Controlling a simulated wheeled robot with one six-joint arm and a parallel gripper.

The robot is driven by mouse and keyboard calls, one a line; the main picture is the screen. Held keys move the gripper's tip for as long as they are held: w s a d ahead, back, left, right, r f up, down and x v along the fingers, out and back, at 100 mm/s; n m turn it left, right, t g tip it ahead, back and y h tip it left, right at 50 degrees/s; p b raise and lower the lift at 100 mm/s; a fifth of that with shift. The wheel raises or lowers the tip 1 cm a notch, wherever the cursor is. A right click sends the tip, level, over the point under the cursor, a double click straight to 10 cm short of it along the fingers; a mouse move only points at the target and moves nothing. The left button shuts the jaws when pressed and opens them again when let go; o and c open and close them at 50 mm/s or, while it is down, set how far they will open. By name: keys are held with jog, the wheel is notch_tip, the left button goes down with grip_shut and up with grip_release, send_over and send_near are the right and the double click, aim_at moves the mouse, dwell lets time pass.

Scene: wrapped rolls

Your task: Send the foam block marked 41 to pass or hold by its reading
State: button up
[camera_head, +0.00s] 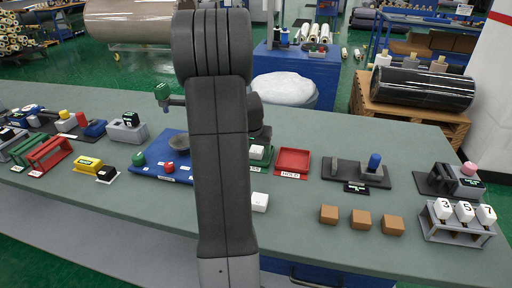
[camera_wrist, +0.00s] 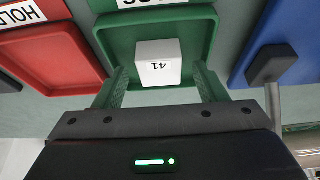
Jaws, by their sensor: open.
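The white foam block marked 41 (camera_wrist: 159,62) rests inside the green tray (camera_wrist: 203,28) in the wrist view, its number upside down. The tray's label is cut off by the frame, with only its last letters showing. My gripper (camera_wrist: 160,78) is open, its two green fingers apart at the near side of the block, one to each side. In the head view the block (camera_head: 257,152) and green tray (camera_head: 262,163) show just right of my arm, partly hidden. The red tray marked HOLD (camera_head: 292,162) is empty beside it.
Another white block (camera_head: 260,202) lies on the table in front. Three brown blocks (camera_head: 361,219) and a rack of numbered bottles (camera_head: 457,228) stand right. A blue board (camera_head: 160,172) with knobs lies left of the green tray. Bare table lies between red tray and brown blocks.

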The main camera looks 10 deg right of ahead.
jog(key=v, duration=1.3)
jog(key=shift+s+r, duration=0.2)
jog(key=shift+r, duration=0.1)
jog(key=x, duration=1.4)
jog(key=shift+w+a, duration=0.1)
jog(key=shift+r, duration=0.15)
